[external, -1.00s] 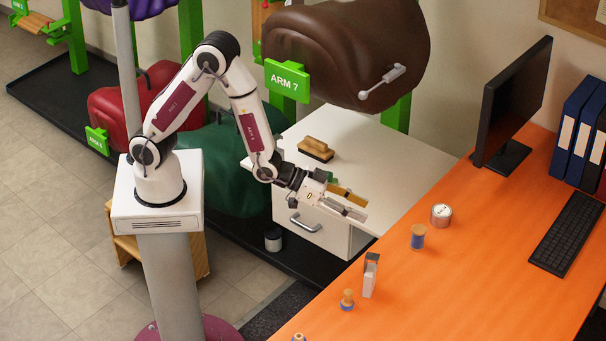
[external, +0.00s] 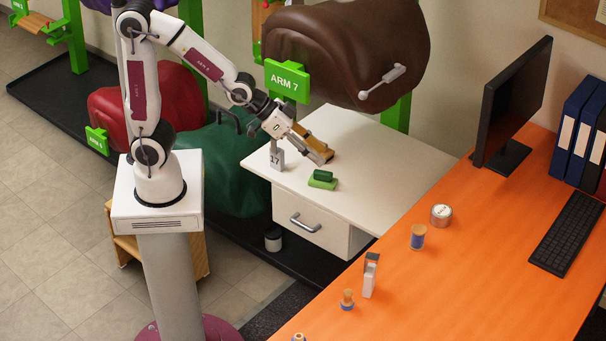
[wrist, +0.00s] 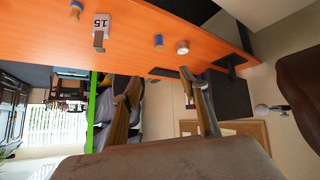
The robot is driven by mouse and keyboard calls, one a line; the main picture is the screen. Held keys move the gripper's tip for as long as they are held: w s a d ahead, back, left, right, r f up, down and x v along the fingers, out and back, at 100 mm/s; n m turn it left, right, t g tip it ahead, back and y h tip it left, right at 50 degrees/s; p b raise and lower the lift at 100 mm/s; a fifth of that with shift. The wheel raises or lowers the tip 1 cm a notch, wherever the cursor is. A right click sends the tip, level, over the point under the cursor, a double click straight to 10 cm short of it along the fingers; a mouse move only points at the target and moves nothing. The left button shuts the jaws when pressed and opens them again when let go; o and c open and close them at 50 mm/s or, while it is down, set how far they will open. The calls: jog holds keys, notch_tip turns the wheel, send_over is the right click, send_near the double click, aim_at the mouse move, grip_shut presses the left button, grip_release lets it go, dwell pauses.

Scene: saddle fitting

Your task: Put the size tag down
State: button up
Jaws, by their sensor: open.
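A white size tag (external: 277,158) marked 17, with a grey clip on top, stands upright on the white cabinet top near its left front corner. My gripper (external: 322,154) is above the cabinet top, to the right of this tag and apart from it. In the wrist view my gripper's two fingers (wrist: 160,77) are spread with nothing between them. The 17 tag does not show in the wrist view. A second tag (external: 371,275), white with a grey clip, stands on the orange desk. The wrist view shows it upside down (wrist: 101,24), marked 15.
A green block (external: 322,179) lies on the white cabinet top (external: 385,170), in front of my gripper. My gripper largely covers the brush's spot. The brown saddle (external: 345,50) hangs behind. The orange desk (external: 450,270) holds spools, a tin (external: 441,215) and a monitor (external: 513,105).

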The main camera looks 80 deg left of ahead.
jog(key=s+a+r+g+y, duration=0.1)
jog(key=s+a, duration=0.4)
jog(key=s, duration=0.6)
jog(key=s+a+r+g+y, duration=0.1)
jog(key=s+a, duration=0.4)
jog(key=s, duration=0.6)
notch_tip(320, 180, up, 2)
jog(key=shift+s+a+r+n+g, duration=0.2)
jog(key=shift+s+n+g, duration=0.2)
jog(key=shift+g, duration=0.4)
jog(key=shift+o, duration=0.5)
jog(key=o, duration=0.3)
jog(key=m+g+h, duration=0.1)
jog(key=m+h, duration=0.1)
jog(key=m, duration=0.2)
send_near(370, 274)
jog(key=f, duration=0.1)
jog(key=w+f, duration=0.1)
jog(key=f, duration=0.1)
jog(key=a+f, duration=0.1)
jog(key=shift+w+f, duration=0.35)
jog(key=shift+f, duration=0.05)
